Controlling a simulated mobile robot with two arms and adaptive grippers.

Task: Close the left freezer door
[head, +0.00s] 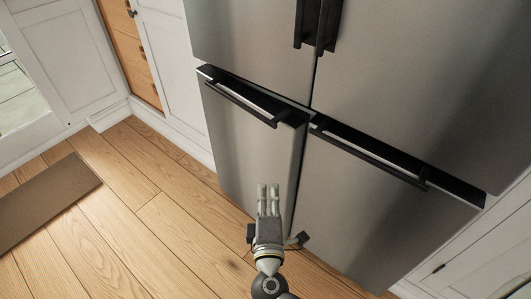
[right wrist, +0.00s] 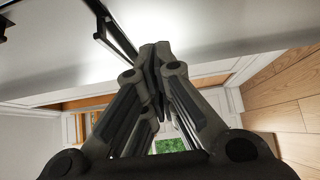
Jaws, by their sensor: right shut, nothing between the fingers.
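The left freezer door (head: 250,150) is the lower-left steel door of the fridge, with a dark horizontal bar handle (head: 238,102) along its top. Its right edge stands slightly out from the neighbouring door, so it looks a little ajar. My right gripper (head: 268,188) is shut and empty, in front of the door's lower right part. In the right wrist view its closed fingertips (right wrist: 155,58) are close to the pale door surface (right wrist: 200,30); I cannot tell whether they touch. My left gripper is not in view.
The right freezer door (head: 365,215) looks shut, with its own bar handle (head: 370,158). Upper fridge doors (head: 250,45) are above. White cabinets (head: 165,60) stand at the left. A brown mat (head: 45,205) lies on the wooden floor (head: 140,215), which is otherwise clear at the left.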

